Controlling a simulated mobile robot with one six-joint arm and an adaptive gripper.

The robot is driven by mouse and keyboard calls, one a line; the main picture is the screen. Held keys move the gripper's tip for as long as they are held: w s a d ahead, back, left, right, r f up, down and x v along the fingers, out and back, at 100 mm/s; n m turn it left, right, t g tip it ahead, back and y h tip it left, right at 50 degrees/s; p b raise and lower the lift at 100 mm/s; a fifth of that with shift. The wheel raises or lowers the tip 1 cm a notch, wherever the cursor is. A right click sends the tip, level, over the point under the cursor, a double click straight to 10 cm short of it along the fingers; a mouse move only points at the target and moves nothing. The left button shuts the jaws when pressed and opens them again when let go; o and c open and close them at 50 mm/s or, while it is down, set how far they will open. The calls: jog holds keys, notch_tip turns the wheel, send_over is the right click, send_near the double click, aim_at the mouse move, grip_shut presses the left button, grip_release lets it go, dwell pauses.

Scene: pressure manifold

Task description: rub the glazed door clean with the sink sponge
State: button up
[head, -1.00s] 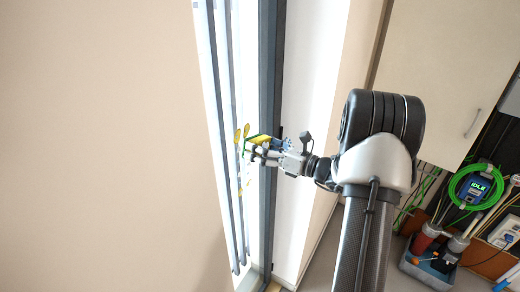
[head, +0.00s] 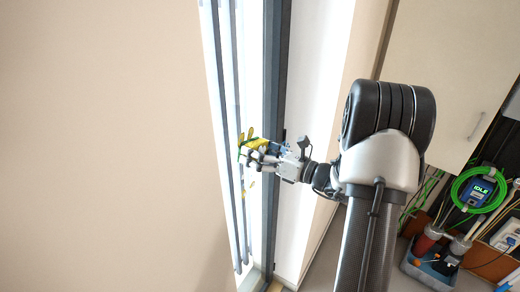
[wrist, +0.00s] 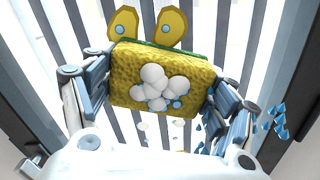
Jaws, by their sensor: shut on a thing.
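My gripper (head: 262,155) is shut on the yellow sponge (head: 256,144), holding it at the tall glazed door (head: 228,75). In the wrist view the sponge (wrist: 205,78) sits between both fingers, its green side away from the camera and white foam on its near face. Two yellow oval marks with blue dots (wrist: 122,27) show just past the sponge's far edge, seemingly on the glass. In the head view more yellow marks (head: 248,186) show lower down. I cannot tell whether the sponge touches the glass. What lies behind the sponge is hidden.
The door's dark upright frame (head: 276,90) stands close by my gripper. A beige surface (head: 100,140) fills the left. At right are a cabinet (head: 450,70), a coiled green cable (head: 482,188) around a display reading IDLE, and a bin of parts (head: 432,262). Blue drops (wrist: 270,124) show in the wrist view.

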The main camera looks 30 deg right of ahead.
aim_at(254, 133)
jog(key=shift+s+a, duration=0.4)
jog(key=shift+a, duration=0.4)
jog(key=shift+s+a, duration=0.45)
jog(key=shift+a, duration=0.3)
jog(key=shift+s+a, duration=0.4)
jog(key=shift+a, duration=0.4)
jog(key=shift+r+p, duration=1.25)
jog(key=shift+r, duration=0.35)
jog(key=shift+w+d+f, duration=0.1)
jog(key=shift+w+d, duration=0.65)
jog(key=shift+d, duration=0.6)
jog(key=shift+w+d+r, duration=0.1)
jog(key=shift+w+d, duration=0.6)
jog(key=shift+d, duration=0.7)
jog(key=shift+w+d+f, duration=0.1)
jog(key=shift+w+d, duration=0.65)
jog(key=shift+d, duration=0.6)
jog(key=v, duration=0.6)
jog(key=shift+p, duration=0.45)
jog(key=v, duration=0.3)
jog(key=shift+s, duration=0.1)
